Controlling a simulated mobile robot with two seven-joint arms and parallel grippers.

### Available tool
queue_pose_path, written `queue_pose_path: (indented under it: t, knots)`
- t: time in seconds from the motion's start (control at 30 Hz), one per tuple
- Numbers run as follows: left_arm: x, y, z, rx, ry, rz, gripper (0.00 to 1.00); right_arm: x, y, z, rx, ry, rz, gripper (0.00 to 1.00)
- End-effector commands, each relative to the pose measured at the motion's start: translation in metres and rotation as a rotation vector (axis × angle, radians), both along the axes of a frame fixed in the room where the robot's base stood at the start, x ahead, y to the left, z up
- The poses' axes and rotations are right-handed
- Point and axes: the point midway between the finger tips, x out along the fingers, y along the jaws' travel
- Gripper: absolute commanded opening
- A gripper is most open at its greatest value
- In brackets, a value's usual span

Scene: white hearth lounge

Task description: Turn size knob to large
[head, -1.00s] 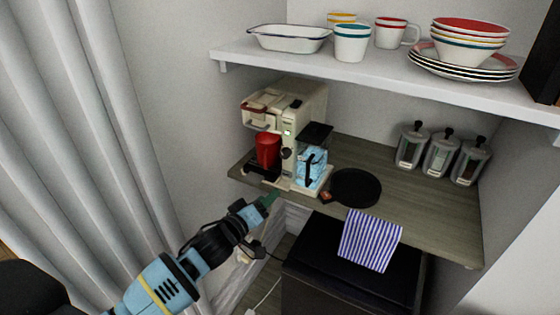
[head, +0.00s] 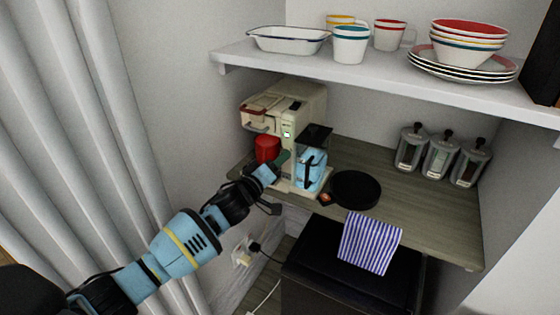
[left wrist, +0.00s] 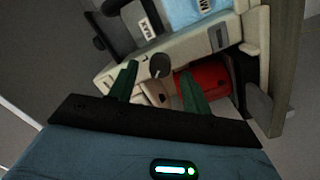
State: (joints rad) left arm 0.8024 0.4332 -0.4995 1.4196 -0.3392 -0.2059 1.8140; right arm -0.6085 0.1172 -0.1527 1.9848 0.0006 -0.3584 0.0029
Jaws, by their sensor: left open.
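The cream coffee machine (head: 300,100) stands on the wooden counter with a lit green display. Its size knob (left wrist: 159,66) is a small dark round knob on the machine's front. In the left wrist view it appears between my two green fingertips. My left gripper (head: 281,159) is open in front of the machine, between the red cup and the blue water tank; its fingers (left wrist: 158,69) are spread with nothing held. In the head view my gripper hides the knob. Contact with the knob, and its setting, cannot be told. My right gripper is out of view.
The red cup (head: 267,148) sits left of the gripper, and the blue tank (head: 311,168) right of it. A black round plate (head: 356,189) and several canisters stand further right. A white shelf (head: 390,72) with dishes hangs above.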

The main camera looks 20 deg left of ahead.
Motion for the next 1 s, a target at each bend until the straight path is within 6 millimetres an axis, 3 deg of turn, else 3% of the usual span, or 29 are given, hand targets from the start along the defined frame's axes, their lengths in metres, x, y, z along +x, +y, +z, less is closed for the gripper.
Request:
queue_pose_path:
  t: [0.2, 0.53, 0.87, 1.0]
  knots:
    - [0.015, -0.003, -0.001, 0.000, 0.002, 0.000, 0.49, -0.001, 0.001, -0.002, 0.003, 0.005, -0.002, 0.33]
    - [0.017, -0.004, 0.000, 0.000, 0.001, 0.000, 0.47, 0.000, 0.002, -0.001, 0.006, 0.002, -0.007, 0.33]
    - [0.016, -0.004, 0.000, 0.000, 0.001, 0.000, 0.04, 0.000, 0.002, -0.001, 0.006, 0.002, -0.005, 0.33]
    - [0.016, -0.004, 0.000, 0.004, 0.001, 0.000, 0.04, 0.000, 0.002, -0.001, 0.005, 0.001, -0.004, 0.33]
